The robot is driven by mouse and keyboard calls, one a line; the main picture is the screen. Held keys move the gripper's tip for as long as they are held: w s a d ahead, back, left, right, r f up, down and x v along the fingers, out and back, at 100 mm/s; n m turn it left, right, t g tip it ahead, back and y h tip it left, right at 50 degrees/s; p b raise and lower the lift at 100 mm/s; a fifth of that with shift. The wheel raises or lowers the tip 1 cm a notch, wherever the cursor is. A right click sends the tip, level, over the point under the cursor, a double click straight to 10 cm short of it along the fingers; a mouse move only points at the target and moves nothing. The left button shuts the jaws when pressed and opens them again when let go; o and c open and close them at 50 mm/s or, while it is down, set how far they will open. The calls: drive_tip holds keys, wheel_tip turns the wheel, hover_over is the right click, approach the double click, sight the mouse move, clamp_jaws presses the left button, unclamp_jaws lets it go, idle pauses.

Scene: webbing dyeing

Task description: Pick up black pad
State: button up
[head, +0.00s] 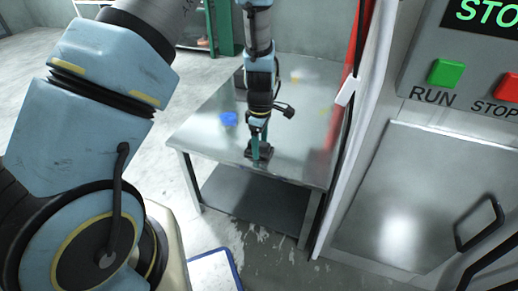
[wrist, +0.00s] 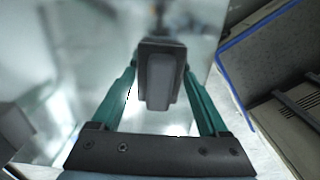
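The black pad (head: 262,152) lies at the near edge of the metal table (head: 205,141) in the head view. In the wrist view the black pad (wrist: 161,75) is a dark block with a paler grey face. My gripper (head: 257,146) points down over it in the head view. In the wrist view the green fingers of my gripper (wrist: 161,78) stand on either side of the pad, their tips close to its sides. Pale gaps show lower down between fingers and pad. I cannot tell whether the tips press on it.
A blue patch (head: 228,118) is on the table to the left. A machine with a green RUN button (head: 445,74) and a metal door (head: 420,190) stands close on the right. A blue-edged white board (head: 214,272) lies low in front. The table's left part is mostly clear.

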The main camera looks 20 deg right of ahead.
drive_tip(key=c, duration=0.9)
drive_tip(key=shift+r, duration=0.1)
wheel_tip(320, 180, up, 10)
drive_tip(key=shift+f+p, duration=0.1)
drive_tip(key=shift+p, duration=0.85)
